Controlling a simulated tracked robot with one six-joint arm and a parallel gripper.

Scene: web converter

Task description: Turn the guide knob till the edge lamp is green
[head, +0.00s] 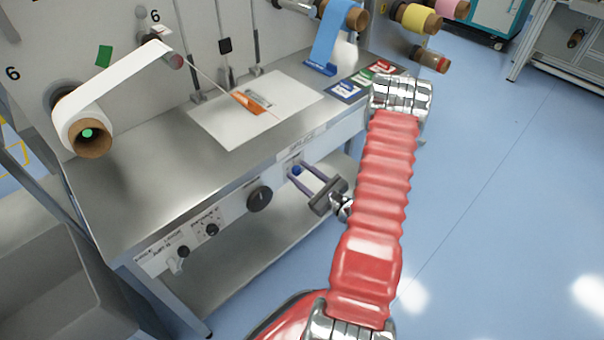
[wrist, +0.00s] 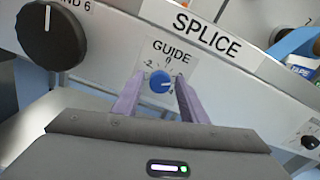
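The guide knob (wrist: 160,82) is a small blue dial under the GUIDE label, with a white mark pointing right. In the head view the guide knob (head: 296,170) shows small on the table's front panel. My gripper (wrist: 159,77) is open, its two purple fingers on either side of the knob. A gap shows on both sides; how deep the fingers reach is hard to tell. In the head view my gripper (head: 297,171) points at the front panel from the right. I cannot make out the edge lamp in either view.
The steel table (head: 150,170) bears a white sheet (head: 225,125) with an orange tool (head: 252,103). A white web roll (head: 75,110) hangs at left. Blue floor (head: 480,230) is clear at right.

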